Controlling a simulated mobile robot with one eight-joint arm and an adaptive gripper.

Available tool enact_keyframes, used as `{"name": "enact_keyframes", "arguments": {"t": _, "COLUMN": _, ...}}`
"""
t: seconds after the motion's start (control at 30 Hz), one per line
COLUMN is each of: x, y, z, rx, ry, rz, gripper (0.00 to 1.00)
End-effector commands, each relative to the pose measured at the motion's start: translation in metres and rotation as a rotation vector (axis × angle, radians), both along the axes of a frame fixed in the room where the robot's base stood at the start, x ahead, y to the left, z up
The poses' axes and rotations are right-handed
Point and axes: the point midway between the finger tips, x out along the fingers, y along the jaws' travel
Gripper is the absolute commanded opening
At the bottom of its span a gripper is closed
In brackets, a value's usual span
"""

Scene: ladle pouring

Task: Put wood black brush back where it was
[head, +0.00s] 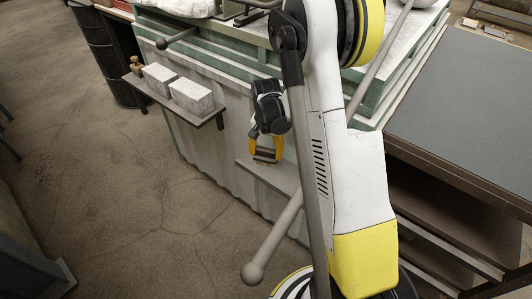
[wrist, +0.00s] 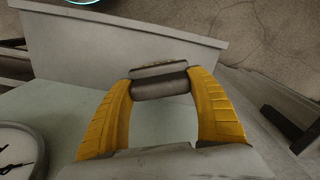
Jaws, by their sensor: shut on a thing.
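My gripper (head: 265,152) has yellow fingers and is in the middle of the head view, just above a small grey shelf (head: 262,172) on the side of the green-trimmed housing. In the wrist view the fingers (wrist: 160,84) are shut on a short dark, rounded piece with a greyish edge, the black brush (wrist: 160,87). Only part of the brush shows, and its wood part cannot be made out. Whether the brush touches the shelf cannot be told.
Another shelf (head: 213,117) to the left holds two pale blocks (head: 190,96) and a small brown object (head: 136,66). Long grey levers with round ends (head: 252,273) stick out nearby. A round dial (wrist: 16,152) is close at lower left in the wrist view.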

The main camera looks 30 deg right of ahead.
Motion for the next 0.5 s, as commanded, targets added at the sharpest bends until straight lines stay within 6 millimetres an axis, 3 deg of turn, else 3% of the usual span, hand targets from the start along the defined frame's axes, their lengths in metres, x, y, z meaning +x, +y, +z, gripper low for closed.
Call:
{"name": "enact_keyframes", "arguments": {"t": 0.07, "x": 0.0001, "y": 0.0, "z": -0.0037, "rx": 0.0, "ry": 0.0, "rz": 0.0, "gripper": 0.38}}
{"name": "enact_keyframes", "arguments": {"t": 0.1, "x": 0.0001, "y": 0.0, "z": -0.0035, "rx": 0.0, "ry": 0.0, "rz": 0.0, "gripper": 0.72}}
{"name": "enact_keyframes", "arguments": {"t": 0.17, "x": 0.0001, "y": 0.0, "z": -0.0028, "rx": 0.0, "ry": 0.0, "rz": 0.0, "gripper": 0.89}}
{"name": "enact_keyframes", "arguments": {"t": 0.5, "x": 0.0001, "y": 0.0, "z": -0.0013, "rx": 0.0, "ry": 0.0, "rz": 0.0, "gripper": 0.89}}
